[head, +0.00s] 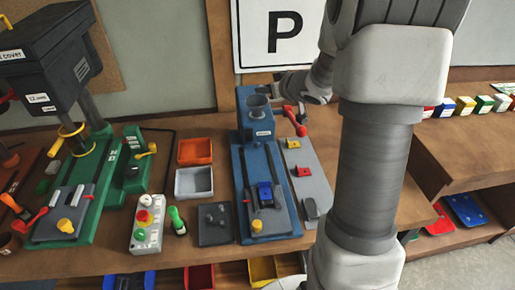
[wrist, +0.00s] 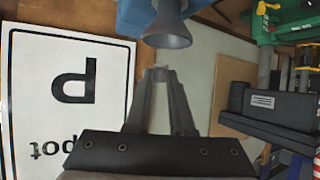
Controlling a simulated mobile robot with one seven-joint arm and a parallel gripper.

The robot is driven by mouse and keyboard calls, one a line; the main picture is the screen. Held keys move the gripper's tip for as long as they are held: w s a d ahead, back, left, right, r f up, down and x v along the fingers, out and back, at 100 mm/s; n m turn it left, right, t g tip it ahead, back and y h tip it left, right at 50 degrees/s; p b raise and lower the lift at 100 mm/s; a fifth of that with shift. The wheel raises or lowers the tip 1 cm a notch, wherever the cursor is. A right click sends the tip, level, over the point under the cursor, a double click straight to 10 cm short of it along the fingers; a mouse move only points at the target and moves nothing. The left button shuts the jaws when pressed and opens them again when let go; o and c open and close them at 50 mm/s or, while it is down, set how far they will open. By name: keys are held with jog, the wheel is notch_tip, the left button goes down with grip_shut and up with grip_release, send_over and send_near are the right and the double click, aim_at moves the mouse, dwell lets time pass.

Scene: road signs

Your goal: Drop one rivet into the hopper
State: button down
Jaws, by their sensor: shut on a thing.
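The hopper (head: 256,103) is a grey funnel on top of a blue machine (head: 246,165). In the wrist view the hopper (wrist: 166,32) hangs at the top, just beyond the fingertips, with a small gap in the picture. My gripper (wrist: 160,76) is shut on a small greyish rivet (wrist: 160,72) at its tips; the rivet is mostly hidden by the fingers. In the head view my gripper (head: 280,88) is beside the hopper, near rim height, reaching in from the right; its fingertips are too small to see clearly.
A white sign with a P (head: 284,35) stands behind the blue machine. A red-handled lever (head: 296,120) is just right of the hopper. A green drill press (head: 75,150), an orange bin (head: 194,151) and a grey bin (head: 194,182) stand to the left.

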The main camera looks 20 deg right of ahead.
jog(key=shift+f+b, duration=1.35)
jog(key=shift+f, duration=0.3)
jog(key=c, duration=0.7)
grip_release()
